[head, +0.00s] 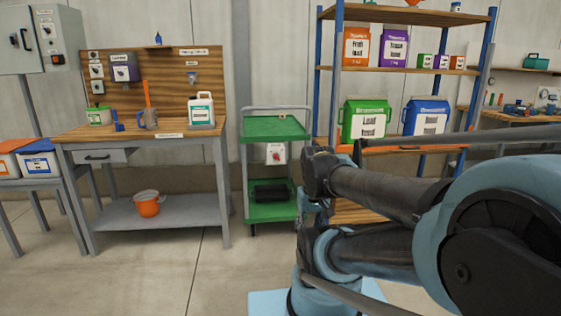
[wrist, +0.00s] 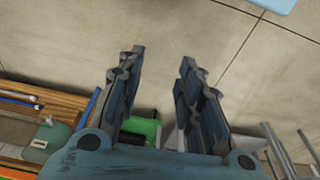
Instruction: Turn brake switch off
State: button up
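A small white switch box with a red rotary knob (head: 275,153) hangs at the front of the green cart (head: 277,128), just below its top shelf. It looks like the brake switch, but its label is too small to read and the knob's setting cannot be told. My gripper (wrist: 162,57) shows in the wrist view with its two dark fingers spread apart and nothing between them. It points over bare floor, with part of a green thing, likely the cart, showing behind the finger bases. In the head view my arm reaches in from the right; I cannot make out the fingers there.
A workbench (head: 175,152) with a pegboard, jug and small switches stands left of the cart. A grey cabinet (head: 40,38) with switches is at far left. A shelf rack (head: 420,15) with bins stands behind my arm. The floor before the cart is clear.

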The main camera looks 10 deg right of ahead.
aim_at(277, 157)
jog(key=w+d+r+t+h, duration=0.1)
jog(key=w+d+r+t, duration=0.25)
jog(key=w, duration=1.15)
jog(key=w+d+r+n+t+h, duration=0.15)
jog(key=w+r, duration=0.25)
jog(key=w, duration=1.1)
jog(key=w+d+r+t+h, duration=0.2)
jog(key=w+d+r+t, duration=0.15)
jog(key=w, duration=1.25)
jog(key=w+a+f+n+t, duration=0.1)
jog(key=w+a+f+t, duration=0.15)
jog(key=w, duration=0.55)
jog(key=w+a+f+n+t, duration=0.15)
jog(key=w+f, duration=0.25)
jog(key=w, duration=0.4)
jog(key=w+a+f+n+t+y, duration=0.2)
jog(key=w+f, duration=0.2)
jog(key=f, duration=0.3)
jog(key=w+a+f+n+t+y, duration=0.1)
jog(key=w+a+f+n+y, duration=0.15)
jog(key=f, duration=0.45)
jog(key=w, duration=1.8)
jog(key=shift+d+r, duration=0.15)
jog(key=shift+d, duration=0.05)
grip_shut()
